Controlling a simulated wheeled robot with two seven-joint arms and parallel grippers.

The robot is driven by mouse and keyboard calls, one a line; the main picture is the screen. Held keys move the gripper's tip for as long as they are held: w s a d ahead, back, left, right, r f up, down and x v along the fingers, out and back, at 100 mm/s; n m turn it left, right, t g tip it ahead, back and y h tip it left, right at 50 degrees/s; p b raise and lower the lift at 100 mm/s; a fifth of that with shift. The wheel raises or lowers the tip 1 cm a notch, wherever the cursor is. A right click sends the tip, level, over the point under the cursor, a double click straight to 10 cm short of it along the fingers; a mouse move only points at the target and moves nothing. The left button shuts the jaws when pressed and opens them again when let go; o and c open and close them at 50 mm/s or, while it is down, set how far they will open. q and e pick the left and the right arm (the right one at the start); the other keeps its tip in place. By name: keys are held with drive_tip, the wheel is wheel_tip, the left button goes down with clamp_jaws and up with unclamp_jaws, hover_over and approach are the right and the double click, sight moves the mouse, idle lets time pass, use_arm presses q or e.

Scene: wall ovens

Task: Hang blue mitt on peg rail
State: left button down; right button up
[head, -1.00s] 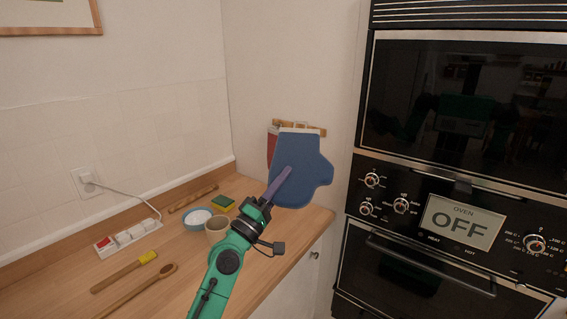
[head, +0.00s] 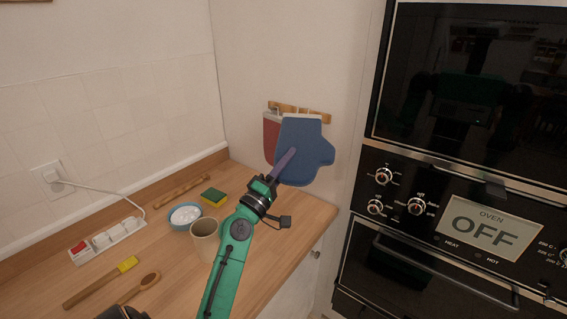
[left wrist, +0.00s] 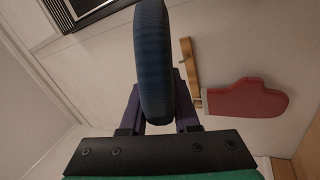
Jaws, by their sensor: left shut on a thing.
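The blue mitt (head: 308,148) is held up in front of the wall in the head view. My left gripper (head: 285,162) is shut on its lower part. In the left wrist view the blue mitt (left wrist: 153,55) stands edge-on between the fingers of my left gripper (left wrist: 157,100). The wooden peg rail (head: 322,118) is on the wall behind the mitt, which hides much of it. The rail also shows in the left wrist view (left wrist: 188,68), to the right of the mitt. I cannot tell if mitt and rail touch. My right gripper is not in view.
A red mitt (head: 269,138) hangs at the rail's left part, partly hidden. Wall ovens (head: 440,220) stand to the right. The counter holds a cup (head: 205,240), a blue bowl (head: 183,216), a sponge (head: 214,196), a power strip (head: 108,238) and a wooden spoon (head: 148,281).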

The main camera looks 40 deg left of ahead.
use_arm(q)
drive_tip(key=shift+w+a+f, duration=0.1)
drive_tip(key=shift+w+f, duration=0.05)
drive_tip(key=shift+w, duration=1.05)
drive_tip(key=shift+w+d, duration=0.2)
drive_tip(key=shift+w, duration=0.05)
drive_tip(key=w+f+b, duration=0.1)
drive_tip(key=b, duration=0.1)
drive_tip(key=w+f+b, duration=0.1)
drive_tip(key=f, duration=0.1)
drive_tip(key=shift+w+a+f+b, duration=0.1)
drive_tip(key=shift+w+f+b, duration=0.15)
drive_tip(key=shift+b, duration=0.1)
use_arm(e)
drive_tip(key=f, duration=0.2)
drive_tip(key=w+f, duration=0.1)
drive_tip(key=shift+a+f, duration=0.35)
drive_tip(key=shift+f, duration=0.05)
use_arm(q)
drive_tip(key=c, duration=0.6)
unclamp_jaws()
drive_tip(key=shift+o, duration=0.2)
